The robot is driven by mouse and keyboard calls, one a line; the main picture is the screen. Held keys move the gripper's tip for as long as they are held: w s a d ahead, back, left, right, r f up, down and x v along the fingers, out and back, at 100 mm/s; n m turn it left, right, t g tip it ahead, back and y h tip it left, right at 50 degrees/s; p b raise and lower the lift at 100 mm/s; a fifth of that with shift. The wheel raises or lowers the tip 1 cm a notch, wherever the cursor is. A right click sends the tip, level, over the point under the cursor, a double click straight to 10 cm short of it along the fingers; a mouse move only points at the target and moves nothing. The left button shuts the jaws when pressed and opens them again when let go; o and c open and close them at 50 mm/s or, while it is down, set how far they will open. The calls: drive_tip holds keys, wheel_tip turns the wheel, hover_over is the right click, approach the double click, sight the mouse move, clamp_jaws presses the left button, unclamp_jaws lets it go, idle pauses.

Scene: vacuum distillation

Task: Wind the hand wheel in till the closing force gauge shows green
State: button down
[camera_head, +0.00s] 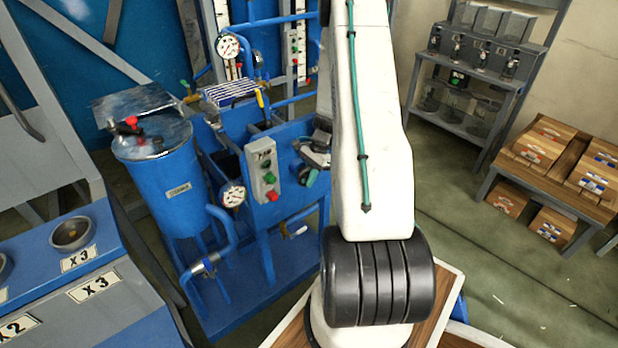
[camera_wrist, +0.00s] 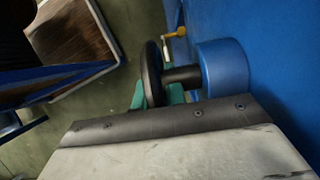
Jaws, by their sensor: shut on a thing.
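The dark hand wheel (camera_wrist: 152,72) shows nearly edge-on in the wrist view, on a short dark shaft that enters a round blue housing (camera_wrist: 221,68). Green parts of my gripper (camera_wrist: 158,97) show at the wheel's lower rim, and the gripper is shut on it. The grey gripper body hides much of the grip. In the head view my gripper (camera_head: 314,156) is at the right end of the blue rig, and the wheel cannot be made out. Two white dial gauges show, an upper one (camera_head: 229,46) and a lower one (camera_head: 233,196). I cannot tell which gives closing force or read any green zone.
A blue tank (camera_head: 165,180) with a red-handled lid stands at the left of the rig. A grey button box (camera_head: 264,168) sits close left of my gripper. A yellow-handled valve (camera_wrist: 177,33) lies beyond the wheel. Shelves (camera_head: 470,75) and boxes stand right, past open floor.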

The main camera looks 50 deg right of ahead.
drive_tip(key=c, duration=1.4)
unclamp_jaws()
drive_tip(key=shift+c, duration=0.2)
drive_tip(key=v, duration=0.7)
drive_tip(key=shift+s+d+r, duration=0.1)
drive_tip(key=shift+d+r, duration=0.15)
drive_tip(key=shift+r, duration=0.1)
